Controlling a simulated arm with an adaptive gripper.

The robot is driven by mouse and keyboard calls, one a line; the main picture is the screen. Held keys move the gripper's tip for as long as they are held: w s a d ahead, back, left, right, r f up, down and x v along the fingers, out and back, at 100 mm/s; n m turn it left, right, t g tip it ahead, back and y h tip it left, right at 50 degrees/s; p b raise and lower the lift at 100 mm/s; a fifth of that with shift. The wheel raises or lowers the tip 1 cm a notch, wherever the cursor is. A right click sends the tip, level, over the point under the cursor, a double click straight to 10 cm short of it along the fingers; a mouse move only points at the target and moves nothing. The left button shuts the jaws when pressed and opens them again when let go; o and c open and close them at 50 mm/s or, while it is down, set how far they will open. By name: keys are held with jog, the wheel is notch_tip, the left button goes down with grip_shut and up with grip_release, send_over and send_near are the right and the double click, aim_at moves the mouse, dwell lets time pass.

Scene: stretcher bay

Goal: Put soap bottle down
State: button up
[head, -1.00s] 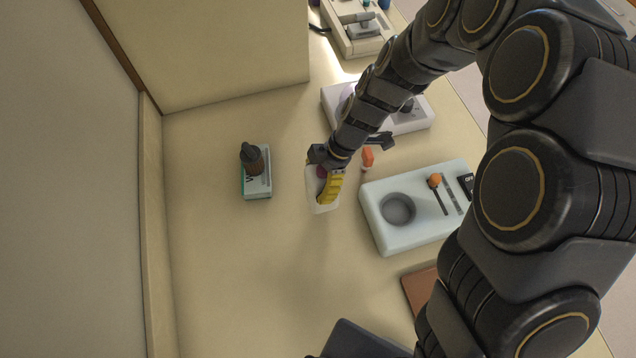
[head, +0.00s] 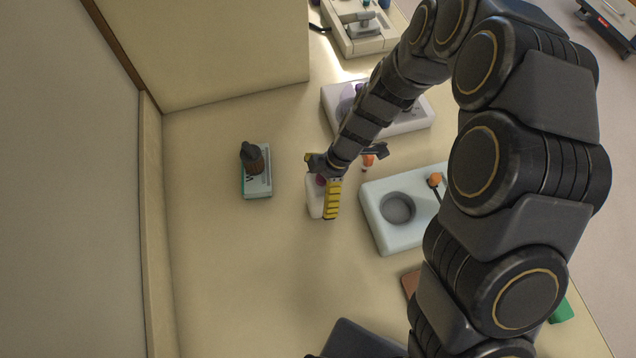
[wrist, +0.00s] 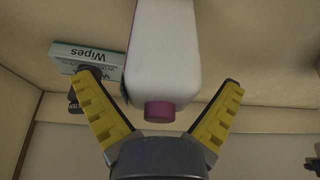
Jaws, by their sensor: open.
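The soap bottle is white with a purple-pink cap. In the head view the soap bottle (head: 314,205) is partly hidden behind my gripper (head: 322,190), over the cream counter. In the wrist view the soap bottle (wrist: 163,60) stands on the counter between the yellow finger pads, its cap toward the palm. My gripper (wrist: 163,105) is open. Clear gaps show between each finger and the bottle's cap end.
A pale tray with a round well (head: 385,238) lies to the right. A white tray (head: 410,122) is behind my arm. The counter front-left is clear.

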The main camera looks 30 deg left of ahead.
jog(key=v, duration=1.2)
jog(key=shift+r, duration=0.15)
jog(key=s+d+r+m+h, duration=0.1)
jog(key=s+d+r+m, duration=0.2)
jog(key=s+d+m, duration=0.2)
jog(key=s+d+r+m+h, duration=0.1)
jog(key=s+d+r+m, duration=0.3)
jog(key=d+m, duration=0.6)
jog(key=s+d+r+m+t+h, duration=0.1)
jog(key=s+d+r+m, duration=0.2)
jog(key=s+d+m, duration=0.4)
jog(key=m, duration=0.5)
jog(key=shift+s+d+r, duration=0.3)
jog(key=shift+d+r, duration=0.1)
